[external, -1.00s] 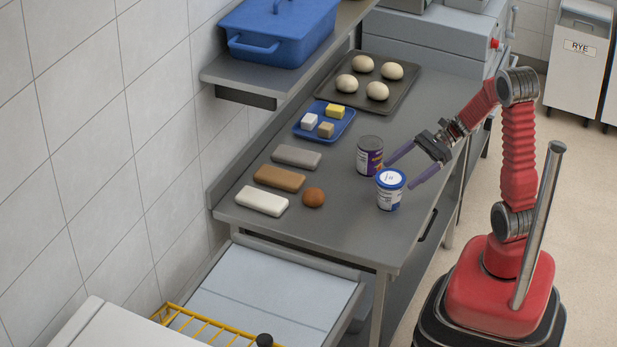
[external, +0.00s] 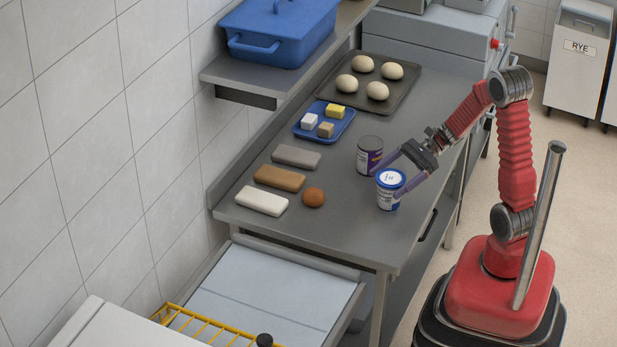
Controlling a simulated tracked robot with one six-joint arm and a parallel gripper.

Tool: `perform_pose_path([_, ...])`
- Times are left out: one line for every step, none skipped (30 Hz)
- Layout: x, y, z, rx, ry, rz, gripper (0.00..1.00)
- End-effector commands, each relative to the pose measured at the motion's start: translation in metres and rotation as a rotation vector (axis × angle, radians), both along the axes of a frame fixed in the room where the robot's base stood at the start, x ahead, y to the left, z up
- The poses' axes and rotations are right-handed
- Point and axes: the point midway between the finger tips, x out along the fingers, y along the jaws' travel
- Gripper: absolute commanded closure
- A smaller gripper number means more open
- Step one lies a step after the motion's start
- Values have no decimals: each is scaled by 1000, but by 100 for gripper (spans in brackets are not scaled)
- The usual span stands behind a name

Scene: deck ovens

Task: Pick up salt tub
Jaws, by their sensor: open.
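The salt tub is most likely the white tub with a blue lid and blue label (external: 389,190); its print is too small to read. It stands upright on the steel table near its right edge. My gripper (external: 391,184) is open, reaching in from the right at the tub. One purple finger is behind the tub and the other is at its right side. I cannot tell whether either finger touches it.
A brown ball (external: 313,197) and white, brown and grey blocks lie to the left. A blue tray (external: 325,122) and a dark tray of dough balls (external: 407,103) are farther back. The table front (external: 345,235) is clear.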

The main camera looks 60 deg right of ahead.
Motion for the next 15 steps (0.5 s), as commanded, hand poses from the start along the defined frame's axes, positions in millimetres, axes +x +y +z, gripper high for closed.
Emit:
perform_pose_path([0,0,0,0,0,0,9])
perform_pose_path([0,0,0,0,0,0,9])
perform_pose_path([0,0,0,0,0,0,9])
perform_pose_path([0,0,0,0,0,0,9])
perform_pose_path([0,0,0,0,0,0,9])
perform_pose_path([0,0,0,0,0,0,9])
perform_pose_path([0,0,0,0,0,0,9])
perform_pose_path([0,0,0,0,0,0,9])
perform_pose_path([0,0,0,0,0,0,9])
perform_pose_path([0,0,0,0,0,0,9])
perform_pose_path([0,0,0,0,0,0,9])
perform_pose_path([0,0,0,0,0,0,9])
perform_pose_path([0,0,0,0,0,0,9])
perform_pose_path([0,0,0,0,0,0,9])
perform_pose_path([0,0,0,0,0,0,12])
